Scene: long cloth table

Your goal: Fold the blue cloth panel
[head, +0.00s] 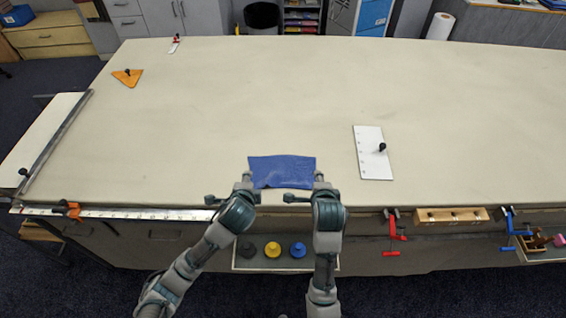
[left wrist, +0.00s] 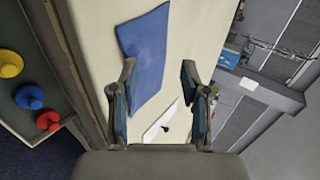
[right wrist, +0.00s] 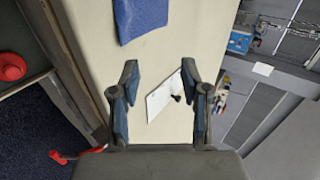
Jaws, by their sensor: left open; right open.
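The blue cloth panel (head: 282,171) lies on the table near its front edge, spread out as a rough rectangle with slightly wavy edges. It also shows in the left wrist view (left wrist: 147,55) and at the top of the right wrist view (right wrist: 140,18). My left gripper (head: 228,193) is open and empty by the panel's left front corner. It shows open in the left wrist view (left wrist: 158,75). My right gripper (head: 302,192) is open and empty at the panel's right front corner. Its fingers are apart in the right wrist view (right wrist: 158,75). Contact with the cloth cannot be told.
A white plate with a black knob (head: 372,155) lies right of the cloth. An orange triangle (head: 127,77) lies far left. A ruler (head: 140,214) runs along the front edge. Coloured knobs (head: 272,250) sit in a tray below. The table behind the cloth is clear.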

